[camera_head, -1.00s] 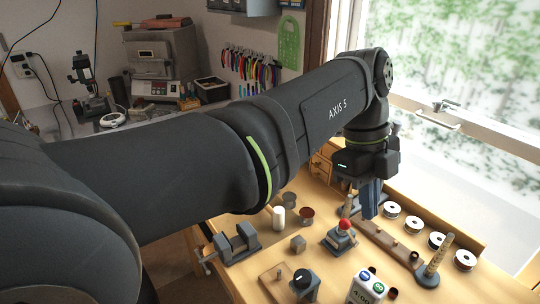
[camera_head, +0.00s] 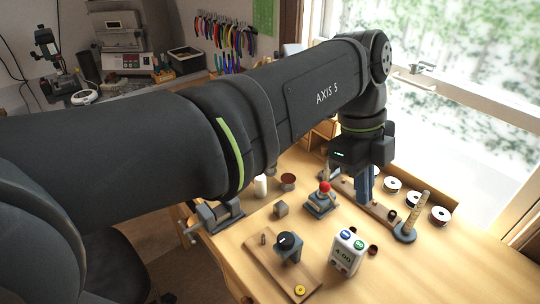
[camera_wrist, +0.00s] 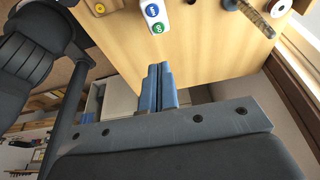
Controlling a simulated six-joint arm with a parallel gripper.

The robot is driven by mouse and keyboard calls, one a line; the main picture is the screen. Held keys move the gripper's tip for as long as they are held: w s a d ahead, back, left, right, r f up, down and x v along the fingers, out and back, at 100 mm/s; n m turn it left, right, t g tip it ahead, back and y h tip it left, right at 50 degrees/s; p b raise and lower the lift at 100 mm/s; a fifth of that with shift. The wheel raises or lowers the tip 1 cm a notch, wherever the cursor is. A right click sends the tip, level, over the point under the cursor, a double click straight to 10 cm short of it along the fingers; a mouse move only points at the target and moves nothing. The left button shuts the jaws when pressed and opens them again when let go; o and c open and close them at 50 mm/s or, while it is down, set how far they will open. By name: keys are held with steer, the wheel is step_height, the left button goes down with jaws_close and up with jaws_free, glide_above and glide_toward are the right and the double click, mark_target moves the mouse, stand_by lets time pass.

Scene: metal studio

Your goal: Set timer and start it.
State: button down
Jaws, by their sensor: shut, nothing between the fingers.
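The timer (camera_head: 346,252) is a white box standing on the wooden workbench at the lower middle right of the head view. It has a blue button and a green button on top, and a dark-digit display on its front that seems to read 4:00. It also shows at the top of the wrist view (camera_wrist: 152,14), where only its button end is in frame. My gripper (camera_head: 365,198) has blue fingers pointing down, behind and above the timer and apart from it. In the wrist view the fingers (camera_wrist: 158,70) are together and empty.
A wooden board with a black knob box (camera_head: 288,248) and a yellow button (camera_head: 300,290) lies left of the timer. A red-topped device (camera_head: 322,202) stands behind it. A ringed post (camera_head: 413,222) and white spools (camera_head: 416,198) stand to the right. The front right bench is clear.

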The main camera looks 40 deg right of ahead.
glide_toward(358, 244)
steer(key=x, duration=0.5)
steer(key=shift+s+f, duration=0.15)
steer(key=shift+s, duration=0.3)
steer(key=shift+f, duration=0.55)
steer(key=shift+f, duration=0.65)
steer(key=shift+a+f, duration=0.2)
steer(key=shift+f, duration=0.15)
steer(key=shift+d+r, duration=0.15)
steer(key=shift+r, duration=0.35)
steer(key=s+v, duration=0.1)
steer(key=v, duration=1.3)
steer(key=shift+r, duration=0.3)
